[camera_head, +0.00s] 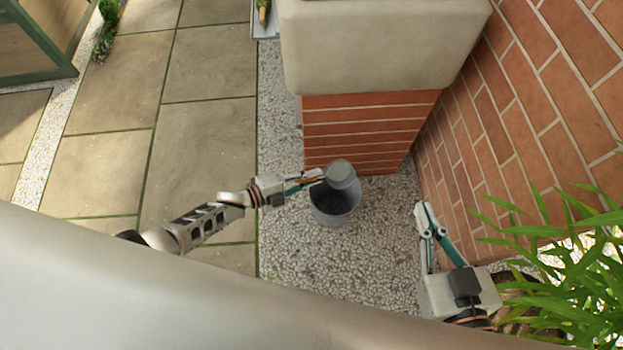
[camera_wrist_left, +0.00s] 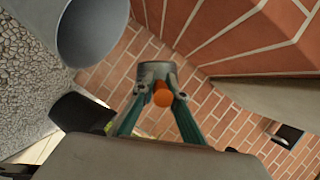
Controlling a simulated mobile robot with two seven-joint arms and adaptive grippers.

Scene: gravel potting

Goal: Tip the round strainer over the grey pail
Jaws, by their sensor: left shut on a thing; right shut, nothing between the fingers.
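The round strainer (camera_head: 342,174) is grey and hangs over the back part of the grey pail's mouth. My left gripper (camera_head: 308,181) is shut on its handle, left of the strainer. In the left wrist view, the orange handle end (camera_wrist_left: 163,94) sits between my left fingers, with the grey strainer (camera_wrist_left: 152,71) just beyond. The grey pail (camera_head: 333,215) stands upright on the gravel; its mouth is partly covered by the strainer. It also shows in the left wrist view (camera_wrist_left: 93,28). What the strainer holds cannot be made out. My right gripper (camera_head: 427,213) is shut and empty, right of the pail.
A brick pedestal (camera_head: 360,128) with a pale block (camera_head: 380,45) on top stands behind the pail. A brick wall (camera_head: 520,110) and a green leafy plant (camera_head: 560,250) are on the right. Open gravel (camera_head: 345,262) lies in front, paving slabs (camera_head: 200,130) at left.

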